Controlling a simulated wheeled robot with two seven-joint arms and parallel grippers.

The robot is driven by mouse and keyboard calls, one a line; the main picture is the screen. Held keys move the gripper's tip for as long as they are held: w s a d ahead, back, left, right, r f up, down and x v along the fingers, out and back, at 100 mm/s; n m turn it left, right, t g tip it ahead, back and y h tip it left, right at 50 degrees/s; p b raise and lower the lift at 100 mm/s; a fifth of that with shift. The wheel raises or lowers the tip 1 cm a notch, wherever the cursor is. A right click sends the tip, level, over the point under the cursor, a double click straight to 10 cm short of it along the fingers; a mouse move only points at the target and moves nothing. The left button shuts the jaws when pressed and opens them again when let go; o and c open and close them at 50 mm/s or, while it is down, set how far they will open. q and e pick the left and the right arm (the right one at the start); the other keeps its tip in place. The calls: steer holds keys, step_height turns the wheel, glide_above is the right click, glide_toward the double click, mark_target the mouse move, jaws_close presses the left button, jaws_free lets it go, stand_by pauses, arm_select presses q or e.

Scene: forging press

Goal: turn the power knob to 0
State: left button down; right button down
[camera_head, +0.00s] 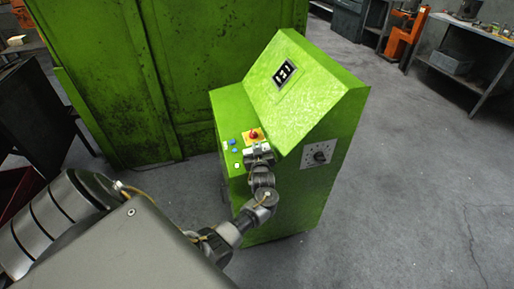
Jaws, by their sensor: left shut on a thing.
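The green control console (240,107) stands in the middle of the head view. On its low ledge is a red knob (253,133) on a yellow plate, which I take to be the power knob. My left gripper (256,146) reaches up from below, right at this knob, and is shut on it. The gripper's body hides the lower part of the yellow plate, and the knob's exact setting is too small to read. My right gripper is out of view.
Blue buttons (234,150) and a white button sit left of the knob. A black dial (320,155) on a white plate is on the console's side. A display (284,72) is on the sloped top. A large green machine (160,75) stands behind. Grey floor at right is open.

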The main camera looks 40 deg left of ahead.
arm_select(q)
steer(key=c, duration=1.5)
jaws_free()
steer(key=v, duration=1.1)
steer(key=shift+b, duration=0.4)
steer(key=shift+w, duration=0.1)
